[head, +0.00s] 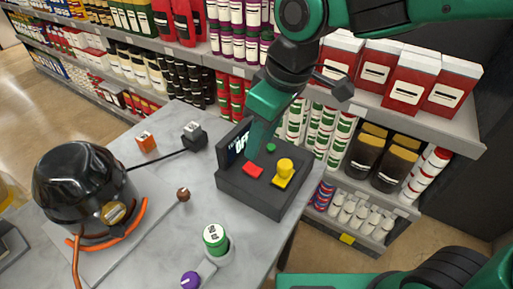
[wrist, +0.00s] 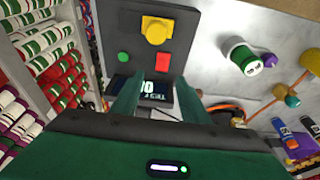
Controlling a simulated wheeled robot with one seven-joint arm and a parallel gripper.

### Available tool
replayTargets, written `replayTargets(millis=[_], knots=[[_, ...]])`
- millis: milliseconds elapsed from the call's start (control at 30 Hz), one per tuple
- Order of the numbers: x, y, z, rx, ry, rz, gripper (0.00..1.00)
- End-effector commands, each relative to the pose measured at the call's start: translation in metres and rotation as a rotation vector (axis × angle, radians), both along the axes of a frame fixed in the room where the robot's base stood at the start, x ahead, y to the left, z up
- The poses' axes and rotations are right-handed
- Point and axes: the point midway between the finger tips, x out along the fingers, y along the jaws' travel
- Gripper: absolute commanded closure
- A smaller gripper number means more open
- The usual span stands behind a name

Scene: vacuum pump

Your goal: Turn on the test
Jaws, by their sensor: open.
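The dark grey control box (head: 243,193) stands on the table, with a red button (head: 252,170), a green button (head: 270,147) and a yellow knob (head: 285,168) on top. Its upright display (head: 238,150) shows white letters that look like "OFF" in the head view, partly hidden. My gripper (head: 256,138) points down over the box's display side, near the buttons. In the wrist view, the open gripper (wrist: 157,98) has the display (wrist: 150,91) between its fingers, with the green button (wrist: 123,57) and red button (wrist: 162,62) beyond. Contact cannot be told.
A black domed pump (head: 85,180) with orange parts stands at the left. Stocked shelves stand behind.

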Motion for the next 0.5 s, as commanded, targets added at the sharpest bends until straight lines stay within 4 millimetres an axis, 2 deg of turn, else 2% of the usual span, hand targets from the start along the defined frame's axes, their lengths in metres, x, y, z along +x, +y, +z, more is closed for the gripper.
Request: replayTargets(millis=[33,200,500], knots=[[0.0,-0.002,0.008,0.002,-0.003,-0.001,0.59],[-0.002,-0.006,0.023,0.001,-0.001,-0.002,0.59],[-0.003,-0.007,0.028,0.0,0.0,-0.002,0.59]])
